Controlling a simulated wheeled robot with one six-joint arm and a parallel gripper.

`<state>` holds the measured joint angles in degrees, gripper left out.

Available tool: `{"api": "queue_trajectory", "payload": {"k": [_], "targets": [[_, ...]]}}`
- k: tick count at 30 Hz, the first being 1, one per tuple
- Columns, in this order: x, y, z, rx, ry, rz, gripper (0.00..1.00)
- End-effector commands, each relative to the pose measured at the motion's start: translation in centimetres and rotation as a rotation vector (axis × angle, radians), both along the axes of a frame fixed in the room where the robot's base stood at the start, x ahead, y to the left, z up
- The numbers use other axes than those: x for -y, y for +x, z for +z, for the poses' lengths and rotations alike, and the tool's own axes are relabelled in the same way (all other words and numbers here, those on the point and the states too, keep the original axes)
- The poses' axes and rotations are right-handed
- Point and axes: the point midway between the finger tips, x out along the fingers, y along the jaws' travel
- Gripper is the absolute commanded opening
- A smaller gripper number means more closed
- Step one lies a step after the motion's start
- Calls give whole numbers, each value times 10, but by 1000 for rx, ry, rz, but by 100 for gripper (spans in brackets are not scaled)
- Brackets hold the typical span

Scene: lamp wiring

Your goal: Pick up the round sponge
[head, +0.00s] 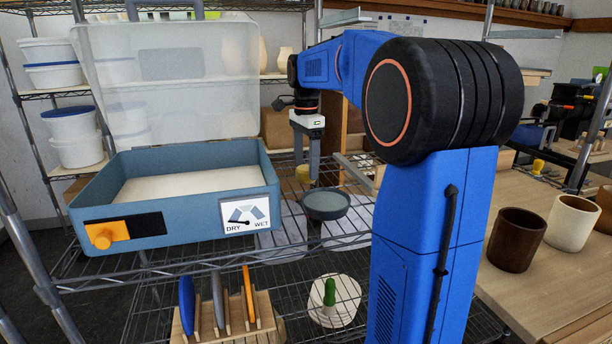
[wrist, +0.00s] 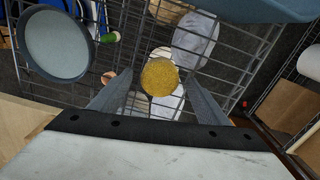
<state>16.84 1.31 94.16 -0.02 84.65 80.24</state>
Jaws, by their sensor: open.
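The round sponge (wrist: 160,77) is yellow and rough-textured. In the wrist view it lies between the tips of my gripper (wrist: 158,84), with a finger on each side. In the head view the sponge (head: 302,174) shows as a small yellow piece beside the fingertips of my gripper (head: 307,168), partly covered by a finger. My gripper is open and points down over the wire shelf. I cannot tell whether either finger touches the sponge, or what lies directly under it.
A grey-blue round dish (head: 326,204) stands close by on the wire shelf (head: 190,262); it also shows in the wrist view (wrist: 57,43). A blue box (head: 180,200) with a raised clear lid stands at left. Brown and cream cups (head: 516,240) stand on the wooden bench at right.

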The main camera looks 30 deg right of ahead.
Motion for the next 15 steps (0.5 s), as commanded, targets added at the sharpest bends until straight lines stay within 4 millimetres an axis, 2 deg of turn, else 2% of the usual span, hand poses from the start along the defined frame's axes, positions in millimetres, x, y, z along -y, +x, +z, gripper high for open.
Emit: {"api": "queue_trajectory", "payload": {"k": [3, 9, 10, 15], "targets": [[0, 0, -6, 0, 0, 0, 70], [0, 0, -7, 0, 0, 0, 70], [0, 0, -7, 0, 0, 0, 67], [0, 0, -7, 0, 0, 0, 27]]}}
